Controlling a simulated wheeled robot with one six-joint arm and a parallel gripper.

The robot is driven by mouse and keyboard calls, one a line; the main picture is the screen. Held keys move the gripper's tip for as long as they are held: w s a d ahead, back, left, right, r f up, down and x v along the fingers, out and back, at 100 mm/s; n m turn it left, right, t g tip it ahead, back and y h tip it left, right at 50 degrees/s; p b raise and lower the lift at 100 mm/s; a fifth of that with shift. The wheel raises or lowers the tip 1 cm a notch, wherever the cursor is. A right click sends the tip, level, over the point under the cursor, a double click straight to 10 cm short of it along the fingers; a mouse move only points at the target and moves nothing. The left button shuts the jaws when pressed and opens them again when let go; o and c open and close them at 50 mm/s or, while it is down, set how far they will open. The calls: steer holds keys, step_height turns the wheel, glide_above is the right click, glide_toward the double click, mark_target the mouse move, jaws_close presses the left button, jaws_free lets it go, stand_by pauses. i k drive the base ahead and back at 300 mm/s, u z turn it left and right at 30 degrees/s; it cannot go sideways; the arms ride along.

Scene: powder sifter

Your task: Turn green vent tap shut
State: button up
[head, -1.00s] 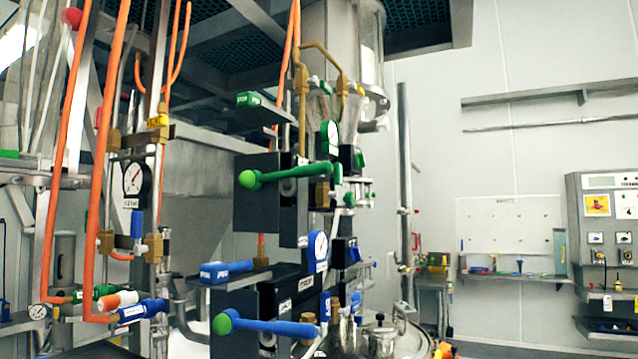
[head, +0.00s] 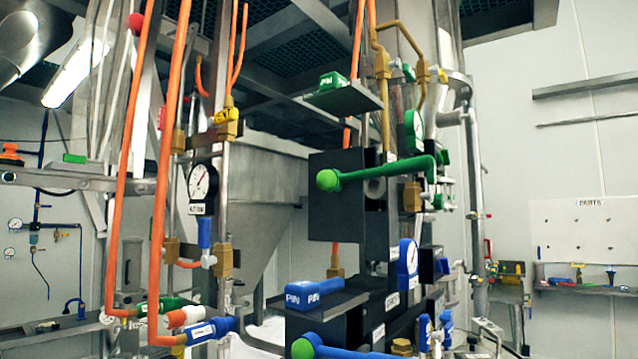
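A long green lever (head: 385,170) with a light green ball end sits on a dark box at the centre, lying roughly level. I cannot read a label that says which is the vent. My gripper is not in view.
A blue lever (head: 340,349) lies below, cut by the bottom edge. Orange hoses (head: 170,170) hang at left. A blue PIN block (head: 313,293) and a green PIN block (head: 332,81) rest on dark shelves. A dial gauge (head: 202,186) is near the hoses.

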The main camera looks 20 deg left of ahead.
mark_target(432, 175)
steer(key=u, duration=0.25)
steer(key=i, duration=0.25)
steer(key=u, duration=0.2)
steer(key=k, duration=1.25)
steer(key=z, duration=0.85)
steer(key=i, duration=0.65)
steer(key=z, duration=0.55)
steer(key=i, duration=0.7)
steer(key=u, duration=0.9)
steer(key=i, duration=0.7)
steer(key=u, duration=0.75)
